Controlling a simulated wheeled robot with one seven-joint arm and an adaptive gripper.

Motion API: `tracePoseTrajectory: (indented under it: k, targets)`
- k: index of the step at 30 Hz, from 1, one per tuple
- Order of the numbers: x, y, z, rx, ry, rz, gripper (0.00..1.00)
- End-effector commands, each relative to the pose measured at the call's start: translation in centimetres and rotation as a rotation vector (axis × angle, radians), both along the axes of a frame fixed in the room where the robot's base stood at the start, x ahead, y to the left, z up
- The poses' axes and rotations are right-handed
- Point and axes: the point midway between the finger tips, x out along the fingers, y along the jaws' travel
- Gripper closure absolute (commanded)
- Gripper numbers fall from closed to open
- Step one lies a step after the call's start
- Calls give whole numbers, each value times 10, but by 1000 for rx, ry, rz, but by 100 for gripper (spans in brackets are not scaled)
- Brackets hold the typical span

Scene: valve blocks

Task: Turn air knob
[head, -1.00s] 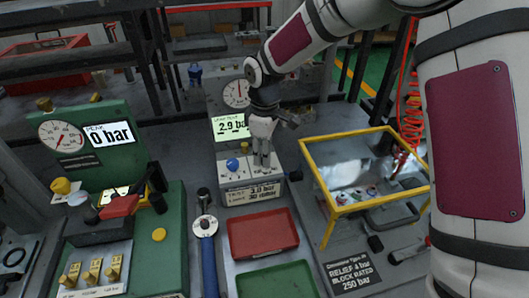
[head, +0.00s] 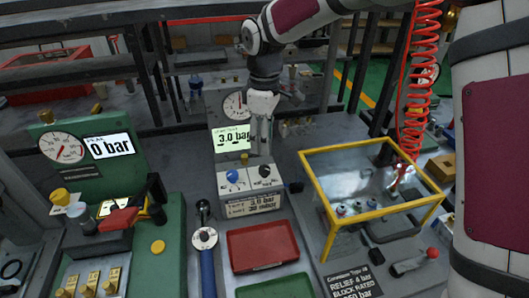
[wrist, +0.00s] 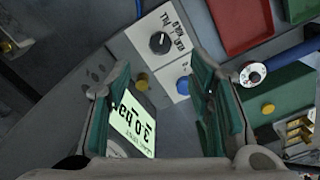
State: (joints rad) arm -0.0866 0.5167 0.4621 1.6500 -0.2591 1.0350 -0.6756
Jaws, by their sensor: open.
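The control box (head: 250,204) has a blue knob (head: 232,177) on the left of its top and a black knob (head: 264,171) on the right. The black knob (wrist: 159,43), with small lettering beside it, and the blue knob (wrist: 183,86) also show in the wrist view. Neither label clearly names the air knob in the head view. My gripper (head: 260,152) points down above the box, apart from the black knob. In the wrist view its green-padded fingers (wrist: 163,85) are spread and empty. The display (head: 231,139) behind reads 3.0 bar.
A round gauge (head: 236,105) stands behind the box. A yellow-framed clear guard (head: 325,205) stands to the right. Red (head: 263,262) and green trays lie in front. A green test unit (head: 100,165), reading 0 bar, is at the left.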

Motion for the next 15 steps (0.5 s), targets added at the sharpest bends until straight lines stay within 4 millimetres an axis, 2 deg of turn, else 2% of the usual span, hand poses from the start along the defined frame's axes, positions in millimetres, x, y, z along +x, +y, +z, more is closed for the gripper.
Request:
tracePoseTrajectory:
  k: [1, 6, 15]
  targets:
    - [1, 0, 8, 0, -2, 0, 52]
    - [0, 0, 24, 1, -1, 0, 52]
    - [0, 0, 28, 0, 0, 0, 52]
